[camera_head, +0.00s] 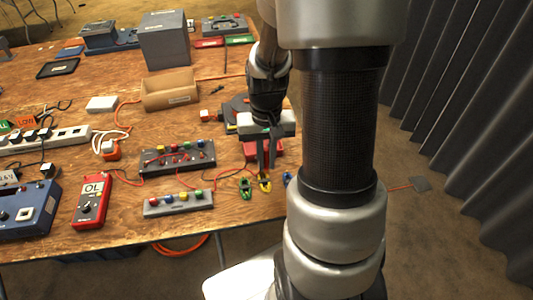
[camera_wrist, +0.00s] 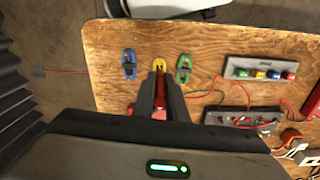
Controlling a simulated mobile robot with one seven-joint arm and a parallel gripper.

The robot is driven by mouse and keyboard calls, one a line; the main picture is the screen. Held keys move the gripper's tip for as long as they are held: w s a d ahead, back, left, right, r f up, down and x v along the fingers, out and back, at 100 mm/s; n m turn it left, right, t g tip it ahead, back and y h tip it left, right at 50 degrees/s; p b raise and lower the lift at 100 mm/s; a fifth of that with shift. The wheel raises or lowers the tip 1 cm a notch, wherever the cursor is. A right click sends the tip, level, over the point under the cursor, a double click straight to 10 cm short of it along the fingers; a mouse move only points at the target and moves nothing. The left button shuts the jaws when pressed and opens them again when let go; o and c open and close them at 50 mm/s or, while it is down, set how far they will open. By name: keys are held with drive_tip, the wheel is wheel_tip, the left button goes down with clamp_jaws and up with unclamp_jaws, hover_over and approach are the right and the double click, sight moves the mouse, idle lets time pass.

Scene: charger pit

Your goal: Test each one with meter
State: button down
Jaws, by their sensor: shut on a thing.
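The red handheld meter (camera_head: 92,202) lies at the front left of the table, its display reading OL. My gripper (camera_head: 265,165) points down near the table's right edge. It is shut on a narrow red piece (camera_wrist: 160,92), mostly hidden by the fingers, so I cannot tell what it is. A yellow clip (camera_wrist: 160,64) lies just beyond the fingertips, between a blue clip (camera_wrist: 129,64) and a green clip (camera_wrist: 183,70). A grey strip with coloured knobs (camera_head: 178,204) and a dark terminal block (camera_head: 178,158) with red leads are left of the gripper.
A blue bench unit (camera_head: 27,210) stands at the front left, with a white power strip (camera_head: 45,140) behind it. An open cardboard box (camera_head: 170,90) and a grey box (camera_head: 165,38) stand farther back. The table's right edge is close to my gripper.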

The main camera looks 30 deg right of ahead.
sight(267, 169)
drive_tip(key=shift+d+f, duration=0.1)
drive_tip(key=shift+f, duration=0.15)
drive_tip(key=shift+f+b, duration=2.4)
drive_tip(key=shift+f, duration=0.4)
drive_tip(key=shift+f+b, duration=0.45)
drive_tip(key=shift+f, duration=0.5)
idle(0.7)
drive_tip(key=c, duration=1.4)
unclamp_jaws()
drive_tip(key=shift+o, duration=0.2)
drive_tip(key=shift+r, duration=0.15)
drive_tip(key=shift+r+p, duration=3.05)
drive_tip(key=shift+r, duration=0.6)
